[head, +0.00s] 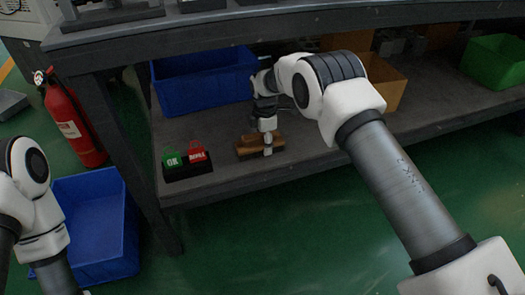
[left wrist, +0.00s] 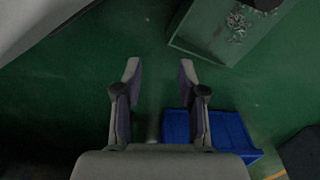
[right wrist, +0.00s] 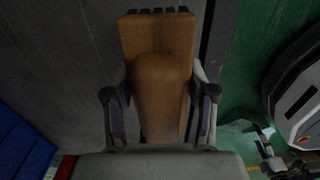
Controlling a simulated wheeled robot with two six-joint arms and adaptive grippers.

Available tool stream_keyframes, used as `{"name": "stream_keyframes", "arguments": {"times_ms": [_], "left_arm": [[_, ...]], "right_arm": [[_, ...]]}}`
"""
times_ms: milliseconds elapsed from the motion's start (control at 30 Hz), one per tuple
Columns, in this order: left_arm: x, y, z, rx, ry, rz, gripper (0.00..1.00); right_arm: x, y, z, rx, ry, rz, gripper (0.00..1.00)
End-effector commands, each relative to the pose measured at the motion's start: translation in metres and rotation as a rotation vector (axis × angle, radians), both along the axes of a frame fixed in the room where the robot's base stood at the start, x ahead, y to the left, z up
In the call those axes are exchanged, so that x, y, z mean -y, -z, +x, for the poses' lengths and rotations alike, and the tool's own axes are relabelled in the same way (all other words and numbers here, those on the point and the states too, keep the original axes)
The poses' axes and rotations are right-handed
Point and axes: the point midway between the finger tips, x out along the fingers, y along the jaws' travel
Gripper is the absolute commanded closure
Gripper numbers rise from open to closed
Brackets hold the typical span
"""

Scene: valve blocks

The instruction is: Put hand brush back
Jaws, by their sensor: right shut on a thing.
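The hand brush (head: 247,149) is brown wood and lies on or just above the lower shelf, near its front edge. My right gripper (head: 267,147) reaches down over it in the head view. In the right wrist view the brush (right wrist: 158,85) fills the space between the fingers of my right gripper (right wrist: 160,100), which are shut on its sides. Whether the brush touches the shelf is hard to tell. My left gripper (left wrist: 159,75) is open and empty in the left wrist view, above the green floor. Its fingers do not show in the head view.
A blue crate (head: 100,225) and a fire extinguisher (head: 72,125) stand on the floor at left.

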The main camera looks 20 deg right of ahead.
Motion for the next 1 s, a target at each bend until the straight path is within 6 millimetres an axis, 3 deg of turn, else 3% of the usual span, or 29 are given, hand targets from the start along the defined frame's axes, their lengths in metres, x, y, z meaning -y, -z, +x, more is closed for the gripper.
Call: {"name": "stream_keyframes", "arguments": {"times_ms": [133, 233, 633, 667, 700, 1000], "left_arm": [[0.000, 0.015, 0.001, 0.002, -0.003, 0.000, 0.60], [-0.001, 0.027, 0.001, 0.003, -0.005, 0.000, 0.60], [-0.001, 0.027, 0.002, 0.004, -0.006, 0.001, 0.60], [-0.001, 0.027, 0.002, 0.004, -0.006, 0.001, 0.60], [-0.001, 0.027, 0.002, 0.004, -0.006, 0.001, 0.60], [-0.001, 0.027, 0.002, 0.004, -0.006, 0.001, 0.60]], "right_arm": [[-0.001, 0.005, 0.019, 0.005, 0.000, 0.000, 0.72], [-0.001, 0.027, 0.018, -0.002, 0.000, 0.000, 0.72], [-0.001, 0.033, 0.018, 0.001, 0.000, 0.000, 0.77], [-0.001, 0.032, 0.018, 0.001, 0.000, 0.000, 0.34], [-0.001, 0.032, 0.018, 0.001, 0.000, 0.000, 0.19], [-0.001, 0.033, 0.018, 0.001, 0.000, 0.000, 0.19]]}}
